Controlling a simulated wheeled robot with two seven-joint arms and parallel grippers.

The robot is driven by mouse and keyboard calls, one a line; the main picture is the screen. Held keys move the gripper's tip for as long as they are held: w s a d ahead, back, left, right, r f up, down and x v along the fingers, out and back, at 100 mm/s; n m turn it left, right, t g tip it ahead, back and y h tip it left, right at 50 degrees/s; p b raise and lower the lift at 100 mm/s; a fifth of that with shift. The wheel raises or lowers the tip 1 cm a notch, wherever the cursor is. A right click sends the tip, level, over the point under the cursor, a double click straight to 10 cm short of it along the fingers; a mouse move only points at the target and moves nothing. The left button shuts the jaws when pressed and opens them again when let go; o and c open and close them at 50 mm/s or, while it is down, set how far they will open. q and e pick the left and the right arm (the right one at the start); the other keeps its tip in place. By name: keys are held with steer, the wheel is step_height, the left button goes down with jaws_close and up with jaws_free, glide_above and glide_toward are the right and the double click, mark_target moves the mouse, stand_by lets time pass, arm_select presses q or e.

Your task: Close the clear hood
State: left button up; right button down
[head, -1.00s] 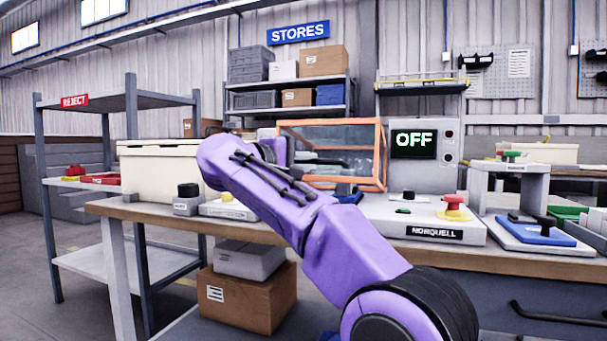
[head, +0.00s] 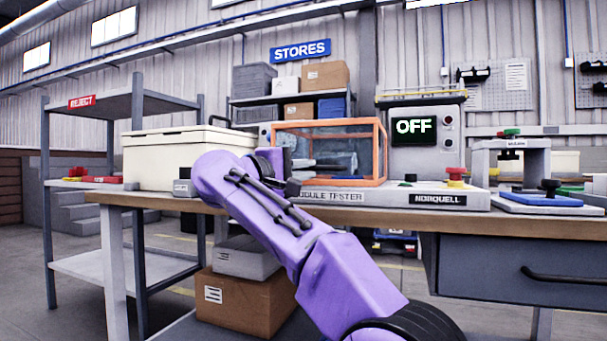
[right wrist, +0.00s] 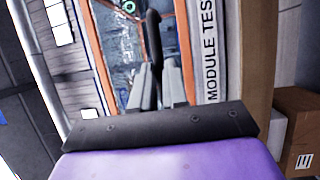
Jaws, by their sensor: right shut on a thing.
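The clear hood (head: 345,128) is a box of clear panels with an orange frame on the module tester (head: 335,196). Its frame looks down on the tester's base; I cannot tell whether a small gap is left. My right gripper (head: 305,164) is at the hood's front, shut on the hood's black handle (head: 330,167). In the right wrist view the fingers (right wrist: 158,85) are around the dark handle (right wrist: 153,35), with the orange frame (right wrist: 188,50) on both sides. The purple right arm hides part of the tester's left end. My left gripper is out of view.
A screen (head: 416,127) reading OFF stands right of the hood. A red button on a yellow base (head: 456,177) is on the tester's right part. A cream bin (head: 165,160) stands on the bench to the left. Cardboard boxes (head: 245,303) are below.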

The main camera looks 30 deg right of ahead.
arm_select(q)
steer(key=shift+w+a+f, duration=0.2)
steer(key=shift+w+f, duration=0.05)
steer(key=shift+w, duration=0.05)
arm_select(e)
steer(key=shift+w+a+f, duration=0.1)
steer(key=shift+w+f, duration=0.05)
steer(key=shift+f, duration=0.55)
steer(key=c, duration=1.1)
jaws_free()
steer(key=shift+c, duration=0.2)
steer(key=shift+r, duration=0.25)
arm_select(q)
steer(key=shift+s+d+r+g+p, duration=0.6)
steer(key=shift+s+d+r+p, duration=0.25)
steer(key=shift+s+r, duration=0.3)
arm_select(e)
steer(key=v, duration=1)
steer(key=shift+a, duration=0.25)
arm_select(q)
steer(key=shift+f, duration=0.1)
